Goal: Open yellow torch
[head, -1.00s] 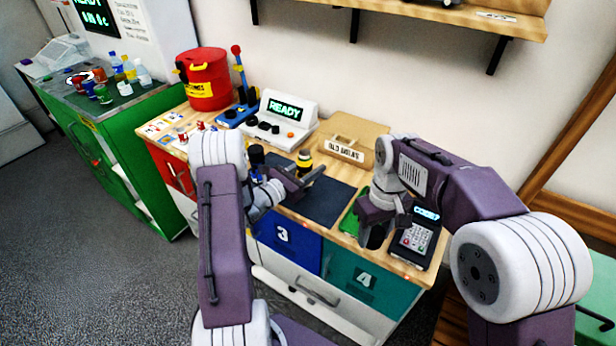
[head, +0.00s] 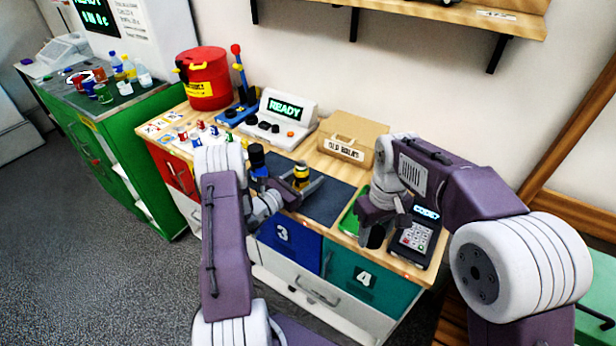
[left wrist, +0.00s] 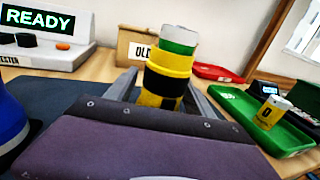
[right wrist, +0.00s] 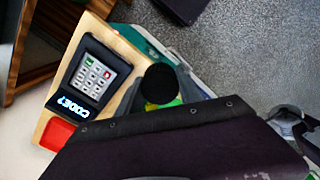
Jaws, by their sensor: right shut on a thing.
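The yellow torch (head: 301,178), with a black band, stands about upright over the dark mat. In the left wrist view, the yellow torch (left wrist: 166,85) has a green part with a silver-grey top showing at its upper end. My left gripper (head: 297,190) has its fingers apart on either side of the torch; a gap seems to remain beside it. My right gripper (head: 372,215) is shut on a dark round piece (right wrist: 160,85), over the green tray beside the keypad. Its lower part is hidden by my gripper.
A blue torch (left wrist: 10,120) stands left of my left gripper. A green tray (left wrist: 250,115) holds a yellow-white battery (left wrist: 272,112). The keypad device (head: 415,238), tester (head: 280,118) and tan box (head: 350,138) surround the dark mat (head: 330,205). A red bin (head: 205,85) stands at back left.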

